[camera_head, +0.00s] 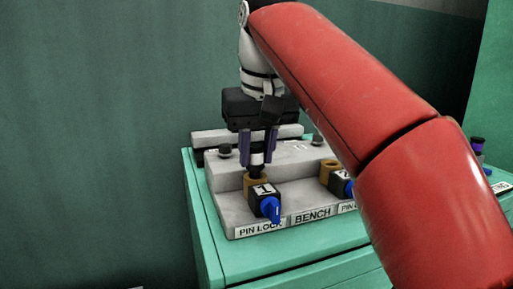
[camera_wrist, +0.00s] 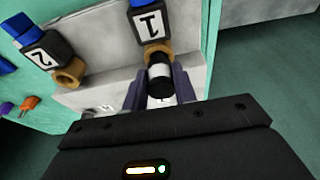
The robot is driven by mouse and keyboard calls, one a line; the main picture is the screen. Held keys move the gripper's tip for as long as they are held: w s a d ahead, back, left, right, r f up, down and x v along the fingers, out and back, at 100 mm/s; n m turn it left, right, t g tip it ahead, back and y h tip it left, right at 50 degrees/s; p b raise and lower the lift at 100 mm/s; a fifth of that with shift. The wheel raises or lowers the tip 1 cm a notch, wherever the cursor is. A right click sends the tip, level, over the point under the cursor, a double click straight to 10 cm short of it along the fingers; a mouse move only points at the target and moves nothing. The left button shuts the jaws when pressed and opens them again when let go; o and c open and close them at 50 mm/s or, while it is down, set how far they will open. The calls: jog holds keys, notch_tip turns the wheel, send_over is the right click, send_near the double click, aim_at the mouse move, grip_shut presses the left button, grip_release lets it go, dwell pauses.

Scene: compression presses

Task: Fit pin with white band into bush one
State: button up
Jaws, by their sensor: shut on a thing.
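The pin with the white band (camera_wrist: 159,72) is black with one white ring around it. My gripper (camera_wrist: 157,88) is shut on it, with a purple finger on each side. In the head view my gripper (camera_head: 258,146) points straight down and the pin (camera_head: 257,159) stands upright below the fingers. Bush one (camera_wrist: 154,50) is a brown ring beside the block marked 1 (camera_wrist: 150,22). It also shows in the head view (camera_head: 252,183). The pin's lower end is at the bush's mouth, lined up with it. I cannot tell how deep it sits.
A second brown bush (camera_wrist: 70,76) with a block marked 2 (camera_wrist: 43,56) stands beside bush one. Blue handles (camera_head: 270,208) stick out at the front. The grey fixture (camera_head: 231,205) sits on a green cabinet (camera_head: 300,262). Coloured small items (camera_head: 478,146) stand at the far right.

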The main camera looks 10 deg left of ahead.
jog(key=shift+b+x, duration=0.55)
jog(key=shift+x, duration=0.25)
jog(key=o, duration=1.1)
jog(key=shift+s+d, duration=0.1)
jog(key=shift+s, duration=0.05)
jog(key=p+v, duration=0.4)
jog(key=v, duration=0.4)
jog(key=shift+f, duration=0.1)
